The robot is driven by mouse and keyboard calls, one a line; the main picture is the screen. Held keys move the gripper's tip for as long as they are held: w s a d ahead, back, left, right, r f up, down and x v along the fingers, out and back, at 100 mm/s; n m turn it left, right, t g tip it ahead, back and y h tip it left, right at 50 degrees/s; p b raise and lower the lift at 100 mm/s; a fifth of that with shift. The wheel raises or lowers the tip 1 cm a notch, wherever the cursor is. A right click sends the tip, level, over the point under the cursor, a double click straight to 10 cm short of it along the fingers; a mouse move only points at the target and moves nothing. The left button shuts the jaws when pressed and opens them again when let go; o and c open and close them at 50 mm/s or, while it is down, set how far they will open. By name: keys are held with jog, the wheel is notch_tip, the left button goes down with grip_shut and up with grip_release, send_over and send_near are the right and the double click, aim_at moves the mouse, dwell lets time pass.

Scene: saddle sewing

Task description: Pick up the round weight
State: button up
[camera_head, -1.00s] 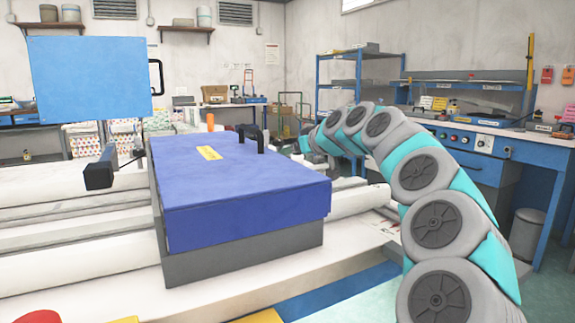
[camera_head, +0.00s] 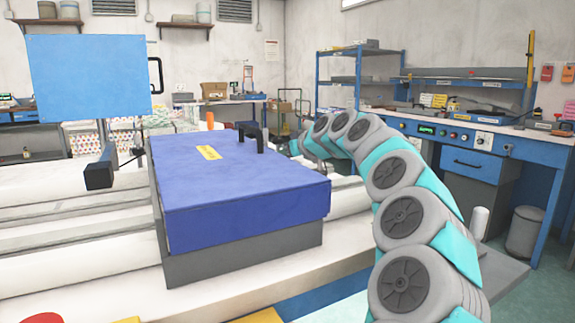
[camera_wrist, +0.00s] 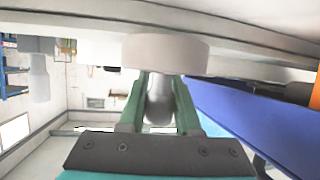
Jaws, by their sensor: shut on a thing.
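In the wrist view the round weight (camera_wrist: 166,54) is a pale grey-beige disc with a narrower grey stem. My gripper (camera_wrist: 161,82) has its green fingers on either side of the stem, shut on it, with the disc just beyond the fingertips. The wrist view does not clearly show whether the disc touches a surface. In the head view my arm reaches to the far right side of the blue-topped box, and the gripper and weight are hidden there.
The blue-topped box (camera_head: 240,190) with a black handle (camera_head: 252,136) stands on the pale table, close to my arm. A blue panel (camera_head: 90,78) stands at left. A workbench (camera_head: 470,140) and blue shelf (camera_head: 360,68) are behind at right. A bin (camera_head: 524,232) stands on the floor.

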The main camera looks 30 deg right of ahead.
grip_shut()
dwell(0.8)
